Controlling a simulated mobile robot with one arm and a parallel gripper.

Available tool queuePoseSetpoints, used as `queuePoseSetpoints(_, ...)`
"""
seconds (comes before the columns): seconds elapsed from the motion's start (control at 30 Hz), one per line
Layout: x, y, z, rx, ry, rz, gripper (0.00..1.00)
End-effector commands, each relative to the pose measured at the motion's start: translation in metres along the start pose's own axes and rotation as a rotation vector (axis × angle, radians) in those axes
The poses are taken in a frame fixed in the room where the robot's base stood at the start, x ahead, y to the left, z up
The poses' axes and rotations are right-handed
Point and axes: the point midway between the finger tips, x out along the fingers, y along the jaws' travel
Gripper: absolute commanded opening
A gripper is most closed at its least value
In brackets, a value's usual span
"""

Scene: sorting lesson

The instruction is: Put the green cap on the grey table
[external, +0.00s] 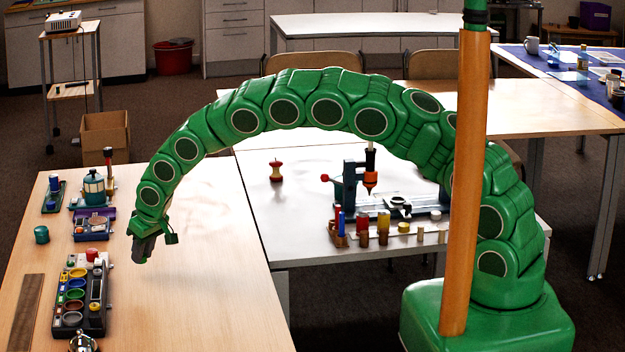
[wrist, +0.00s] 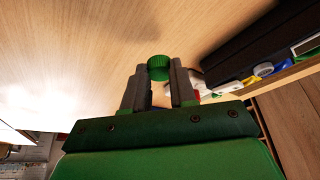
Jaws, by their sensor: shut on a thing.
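My gripper (external: 141,258) is at the end of the green arm, above the wooden table near its middle. In the wrist view, my gripper (wrist: 160,88) is shut on the green cap (wrist: 158,67), a small ribbed green cylinder between the fingertips. The cap cannot be made out in the external view. The grey table (external: 300,242) stands to the right of the wooden table, with a clear patch at its front left.

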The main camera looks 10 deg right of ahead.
Motion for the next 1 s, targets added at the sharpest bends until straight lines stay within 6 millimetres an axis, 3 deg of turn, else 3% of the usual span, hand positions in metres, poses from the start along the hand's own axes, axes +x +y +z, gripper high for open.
queuePoseSetpoints(0.37, 0.013, -0.001, -0.003, 0.001, -0.001, -0.001, 0.00)
queuePoseSetpoints(0.63, 0.042, -0.002, 0.005, 0.002, 0.000, -0.001, 0.00)
queuePoseSetpoints(1.0, 0.045, -0.001, 0.007, 0.001, 0.000, 0.000, 0.00)
